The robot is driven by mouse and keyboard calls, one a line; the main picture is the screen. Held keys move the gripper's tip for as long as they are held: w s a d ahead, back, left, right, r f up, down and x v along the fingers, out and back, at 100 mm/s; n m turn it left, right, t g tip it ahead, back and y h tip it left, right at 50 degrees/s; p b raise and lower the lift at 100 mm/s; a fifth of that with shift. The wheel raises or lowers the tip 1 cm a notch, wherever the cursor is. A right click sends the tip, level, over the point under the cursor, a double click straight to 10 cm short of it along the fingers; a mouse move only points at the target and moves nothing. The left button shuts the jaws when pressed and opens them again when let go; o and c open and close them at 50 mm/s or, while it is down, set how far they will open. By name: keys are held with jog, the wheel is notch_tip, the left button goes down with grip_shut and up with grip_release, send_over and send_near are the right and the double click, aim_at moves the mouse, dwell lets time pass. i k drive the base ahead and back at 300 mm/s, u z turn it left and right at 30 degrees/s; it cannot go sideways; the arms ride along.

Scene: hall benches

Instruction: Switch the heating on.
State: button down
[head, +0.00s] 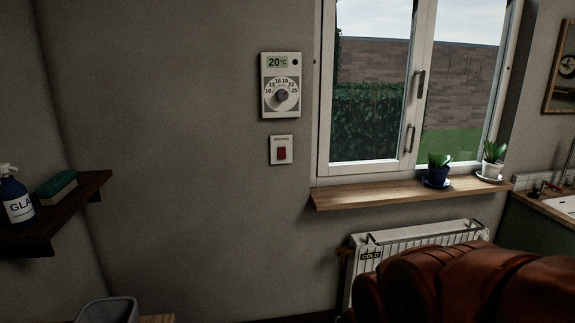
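A white thermostat (281,86) is on the grey wall left of the window. Its display reads 20 °C, with a small dark round spot beside it, and a grey dial with numbers is below. Under it is a white switch plate (281,140) with a red rocker (282,154); its small label is too blurred to read surely, and I cannot tell which way the rocker is tipped. A white radiator (420,237) under the window sill bears a tag (371,255) reading COLD. My gripper is not in view.
A reddish-brown, leather-like rounded form (470,285) hides the radiator's lower part. The wooden sill (400,193) holds two potted plants. A dark shelf (75,205) at left holds a spray bottle (14,197) and a sponge (55,187). The wall around the switch is clear.

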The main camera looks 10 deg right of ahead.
aim_at(282, 153)
jog(key=z, duration=0.2)
jog(key=i, duration=0.65)
jog(key=u, duration=1.8)
